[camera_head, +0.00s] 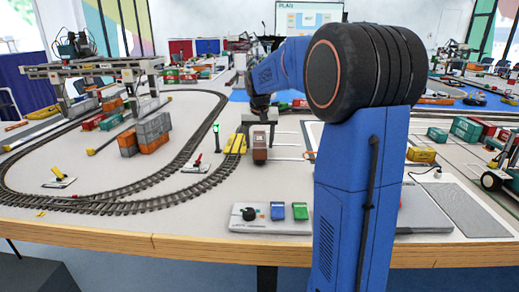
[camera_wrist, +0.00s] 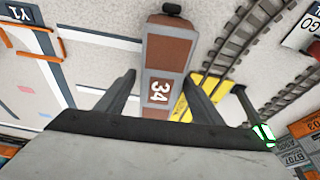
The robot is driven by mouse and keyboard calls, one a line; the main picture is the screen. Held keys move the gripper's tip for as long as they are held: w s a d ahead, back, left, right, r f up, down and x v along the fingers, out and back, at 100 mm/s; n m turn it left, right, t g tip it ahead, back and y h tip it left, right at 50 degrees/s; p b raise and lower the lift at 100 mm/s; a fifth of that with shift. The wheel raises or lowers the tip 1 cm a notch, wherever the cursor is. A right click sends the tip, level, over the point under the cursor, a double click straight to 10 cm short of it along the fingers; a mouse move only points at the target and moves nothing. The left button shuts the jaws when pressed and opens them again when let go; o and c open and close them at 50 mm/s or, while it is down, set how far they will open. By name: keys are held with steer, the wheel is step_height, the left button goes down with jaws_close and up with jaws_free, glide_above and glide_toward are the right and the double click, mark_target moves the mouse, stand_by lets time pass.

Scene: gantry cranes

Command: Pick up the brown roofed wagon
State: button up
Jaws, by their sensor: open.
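The brown roofed wagon (camera_head: 259,152) stands on the table just right of the oval track in the head view. In the wrist view the wagon (camera_wrist: 168,52) shows from above, brown with pale grey bands and a white number 34. My gripper (camera_wrist: 160,80) is open, with one finger to each side of the wagon's near part; I cannot tell whether they touch it. In the head view my gripper (camera_head: 260,118) is above the wagon, pointing down, and its fingertips are hard to make out.
Yellow pieces (camera_head: 235,143) stand close left of the wagon, and a green-lit signal (camera_head: 216,137) is beside the track (camera_head: 200,160). A control panel (camera_head: 270,217) with blue and green switches lies at the front edge. Stacked containers (camera_head: 145,134) stand inside the loop.

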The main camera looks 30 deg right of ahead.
steer(key=shift+f, duration=0.15)
stand_by(0.3)
steer(key=c, duration=1.2)
